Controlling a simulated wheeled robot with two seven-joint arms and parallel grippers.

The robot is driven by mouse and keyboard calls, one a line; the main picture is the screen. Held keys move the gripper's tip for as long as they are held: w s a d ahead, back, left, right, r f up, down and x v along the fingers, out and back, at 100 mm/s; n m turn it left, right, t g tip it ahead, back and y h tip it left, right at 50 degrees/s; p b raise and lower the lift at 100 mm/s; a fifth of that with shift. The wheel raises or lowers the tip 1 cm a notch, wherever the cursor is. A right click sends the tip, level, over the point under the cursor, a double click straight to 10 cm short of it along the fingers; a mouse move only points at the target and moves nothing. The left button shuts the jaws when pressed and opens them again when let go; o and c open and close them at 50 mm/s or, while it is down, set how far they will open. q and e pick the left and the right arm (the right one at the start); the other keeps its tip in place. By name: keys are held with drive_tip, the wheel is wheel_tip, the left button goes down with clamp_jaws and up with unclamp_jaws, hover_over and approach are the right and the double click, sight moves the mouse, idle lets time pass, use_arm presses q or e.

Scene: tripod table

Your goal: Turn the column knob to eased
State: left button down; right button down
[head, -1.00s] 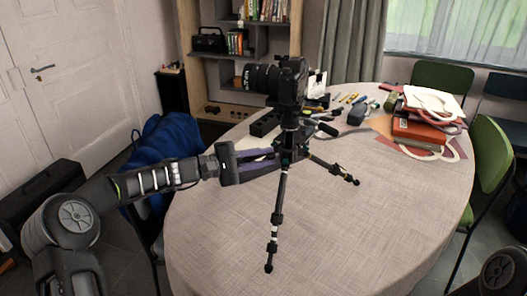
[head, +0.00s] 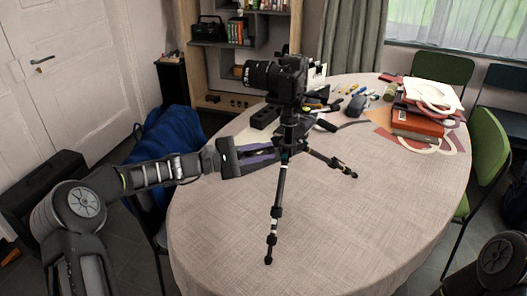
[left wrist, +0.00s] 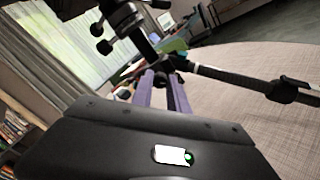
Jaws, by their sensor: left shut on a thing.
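The black tripod (head: 277,195) stands on the table with a camera (head: 287,78) on top. Its centre column (head: 288,132) rises above the leg joint. My left gripper (head: 277,153) reaches in from the left at the leg joint, below the camera. Its purple fingers are shut on a small dark knob (left wrist: 168,80) at the column, seen end-on between the fingertips in the left wrist view. The fingers mostly hide the knob, and I cannot read its setting. A tripod leg (left wrist: 235,80) runs right in that view. My right gripper is out of view.
The round table (head: 330,235) has a clear front half. A red box (head: 417,121) with a white bag lies at the right back, near a dark pouch (head: 357,106) and pens. Green chairs (head: 487,160) stand at the right. A blue bag (head: 168,140) is behind my left arm.

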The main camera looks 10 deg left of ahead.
use_arm(q)
drive_tip(key=c, duration=1.3)
unclamp_jaws()
drive_tip(key=shift+b+v, duration=0.35)
drive_tip(key=shift+v, duration=3.55)
